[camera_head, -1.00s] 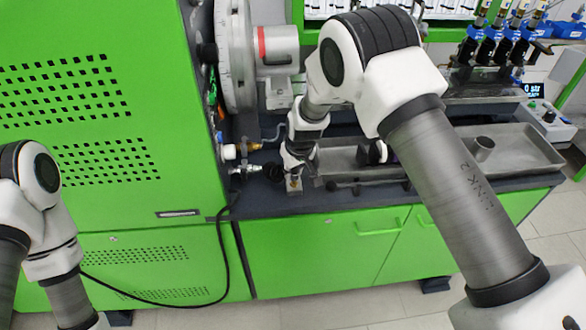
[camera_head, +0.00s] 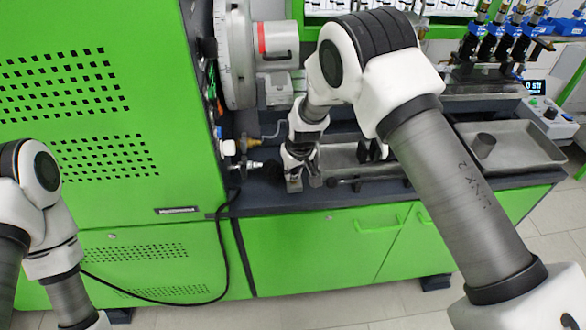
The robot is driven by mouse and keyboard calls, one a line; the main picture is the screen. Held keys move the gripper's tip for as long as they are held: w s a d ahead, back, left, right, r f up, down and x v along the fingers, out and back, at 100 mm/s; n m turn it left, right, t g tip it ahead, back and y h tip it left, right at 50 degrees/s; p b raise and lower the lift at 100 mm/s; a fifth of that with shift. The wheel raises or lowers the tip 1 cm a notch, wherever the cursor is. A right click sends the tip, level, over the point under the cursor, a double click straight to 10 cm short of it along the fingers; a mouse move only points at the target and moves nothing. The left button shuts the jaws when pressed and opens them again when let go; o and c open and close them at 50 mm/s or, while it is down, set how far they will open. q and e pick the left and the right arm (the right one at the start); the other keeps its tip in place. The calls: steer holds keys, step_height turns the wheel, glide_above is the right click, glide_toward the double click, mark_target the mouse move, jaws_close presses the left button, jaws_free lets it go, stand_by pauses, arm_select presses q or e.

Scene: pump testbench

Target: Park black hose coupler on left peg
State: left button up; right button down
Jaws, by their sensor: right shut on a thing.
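My right gripper (camera_head: 302,178) points down over the dark bench top, close to its front edge. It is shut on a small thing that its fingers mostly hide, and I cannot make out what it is. A small black round part (camera_head: 271,169) lies just left of the gripper, and I cannot tell if it is the black hose coupler. A small grey block (camera_head: 294,186) shows at the fingertips. I cannot make out the left peg. A black hose (camera_head: 226,250) hangs down the green front. My left arm is at the far left, its gripper out of view.
The green cabinet (camera_head: 95,110) with fittings (camera_head: 245,165) on its side stands left of the gripper. A grey metal tray (camera_head: 520,148) with a dark cylinder (camera_head: 484,146) is at the right. My right arm covers part of the bench (camera_head: 340,198).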

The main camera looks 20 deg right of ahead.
steer(key=shift+f, duration=0.2)
steer(key=c, duration=0.5)
jaws_free()
steer(key=shift+r+p, duration=2.6)
steer(key=shift+r, duration=1.2)
steer(key=shift+f, duration=0.1)
